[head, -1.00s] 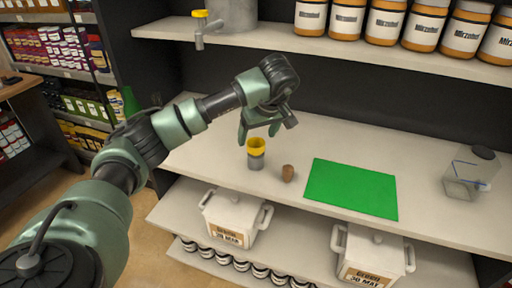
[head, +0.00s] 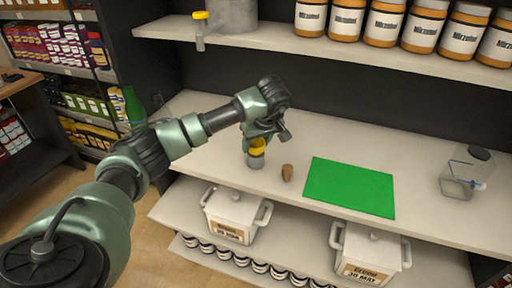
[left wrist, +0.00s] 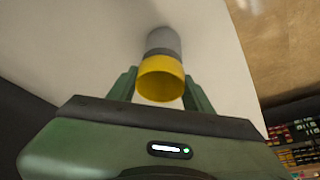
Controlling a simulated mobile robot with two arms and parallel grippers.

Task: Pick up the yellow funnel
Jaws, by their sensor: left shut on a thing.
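The yellow funnel (head: 256,147) sits on top of a grey cylinder (head: 256,162) on the white shelf. In the left wrist view the funnel (left wrist: 161,79) shows its open yellow mouth, with the grey cylinder (left wrist: 163,40) beyond it. My left gripper (head: 258,143) is around the funnel from above, one finger on each side, and is shut on it. In the left wrist view the fingers of my left gripper (left wrist: 160,88) stand at the funnel's left and right sides. My right gripper is not in view.
A small brown object (head: 287,172) stands just right of the cylinder. A green mat (head: 349,187) and a clear container (head: 463,178) lie further right. The upper shelf (head: 300,43) with jars overhangs the back. White pots (head: 235,215) stand below.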

